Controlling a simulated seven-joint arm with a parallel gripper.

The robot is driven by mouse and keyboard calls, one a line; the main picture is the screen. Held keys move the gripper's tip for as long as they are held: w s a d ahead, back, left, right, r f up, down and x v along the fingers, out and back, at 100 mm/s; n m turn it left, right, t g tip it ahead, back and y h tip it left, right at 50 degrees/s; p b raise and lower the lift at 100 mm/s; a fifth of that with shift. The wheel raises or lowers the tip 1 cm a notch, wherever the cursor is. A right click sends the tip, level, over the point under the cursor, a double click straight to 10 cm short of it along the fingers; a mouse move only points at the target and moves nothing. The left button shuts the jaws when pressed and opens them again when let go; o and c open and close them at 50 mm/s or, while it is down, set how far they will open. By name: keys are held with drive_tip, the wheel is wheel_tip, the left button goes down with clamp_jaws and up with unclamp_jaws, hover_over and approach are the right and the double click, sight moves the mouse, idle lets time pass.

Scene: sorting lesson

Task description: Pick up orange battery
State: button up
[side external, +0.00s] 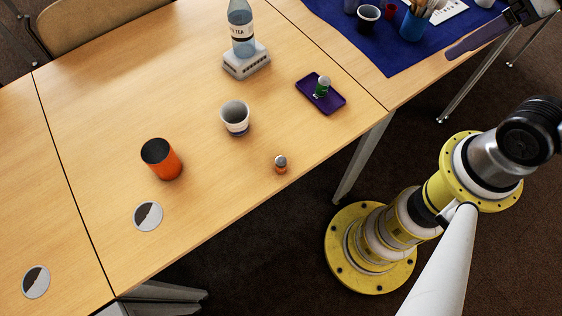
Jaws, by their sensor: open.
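The orange battery (281,165), small with a grey top, stands upright on the wooden table (190,75) near its front edge. Nothing touches it. Part of my gripper (486,34) shows at the top right corner, above the blue mat and far from the battery. It is open, with one long dark finger visible and the rest cut off by the frame edge. I see nothing held in it.
A bottle (241,30) stands on a grey block (247,67) behind. A blue mat (395,55) holds several containers.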

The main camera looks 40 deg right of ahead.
drive_tip(key=w+a+m+g+y, duration=0.2)
drive_tip(key=w+a+g+y, duration=0.15)
drive_tip(key=a, duration=0.35)
drive_tip(key=w+a+m+g+y, duration=0.1)
drive_tip(key=w+a+g+y, duration=0.25)
drive_tip(key=a, duration=0.25)
drive_tip(key=w+a+f+m+g+y, duration=0.2)
drive_tip(key=w+a+f+m+y, duration=0.3)
drive_tip(key=w+a+f+y, duration=0.15)
drive_tip(key=m+t+y, duration=0.1)
drive_tip(key=m+y, duration=0.1)
drive_tip(key=m, duration=0.5)
approach(277, 165)
drive_tip(key=x, duration=0.4)
drive_tip(key=shift+a+r, duration=0.1)
drive_tip(key=shift+r, duration=0.1)
drive_tip(key=shift+s+a+f, duration=0.1)
drive_tip(key=shift+s+a, duration=0.05)
drive_tip(key=shift+a, duration=0.3)
drive_tip(key=shift+s+a+f, duration=0.1)
drive_tip(key=shift+a+f, duration=0.05)
drive_tip(key=shift+a, duration=0.3)
drive_tip(key=shift+x, duration=2.85)
drive_tip(key=shift+r, duration=0.1)
